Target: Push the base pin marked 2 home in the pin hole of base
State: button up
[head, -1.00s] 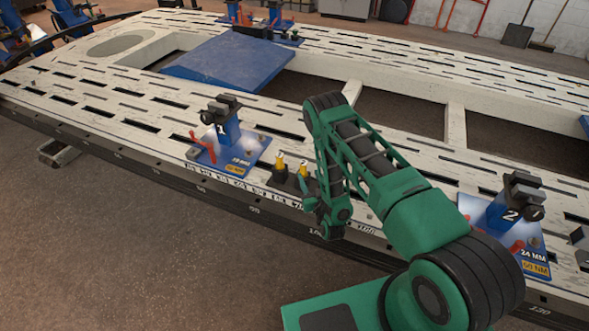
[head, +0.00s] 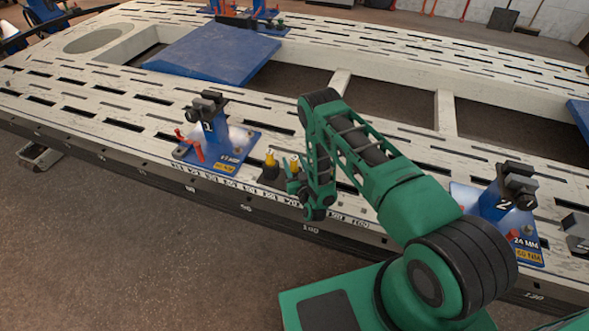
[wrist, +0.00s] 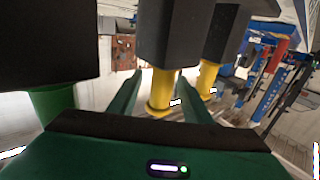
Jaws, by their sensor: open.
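Two yellow-topped pins, a left one (head: 270,158) and a right one (head: 294,161), stand by a black holder (head: 268,174) at the bench's near edge. No number is readable on them. My gripper (head: 289,170) is open beside them and partly covers the right one. In the wrist view, one yellow pin (wrist: 161,93) shows between my two open fingers (wrist: 161,84), below a black block; whether they touch it is unclear. The other pin (wrist: 208,78) is to its right. The blue base marked 2 (head: 497,208) stands at the right; its pin hole cannot be made out.
A blue base marked 1 (head: 212,138) with a red lever stands just left of the pins. The slotted white bench (head: 80,100) has large openings beyond my arm. A blue ramp plate (head: 215,55) lies farther back. A dark block (head: 578,228) sits right of base 2.

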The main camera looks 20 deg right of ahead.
jog(key=shift+w+a, duration=0.1)
jog(key=shift+w, duration=1.3)
jog(key=shift+c, duration=0.4)
grip_shut()
jog(key=shift+r, duration=0.1)
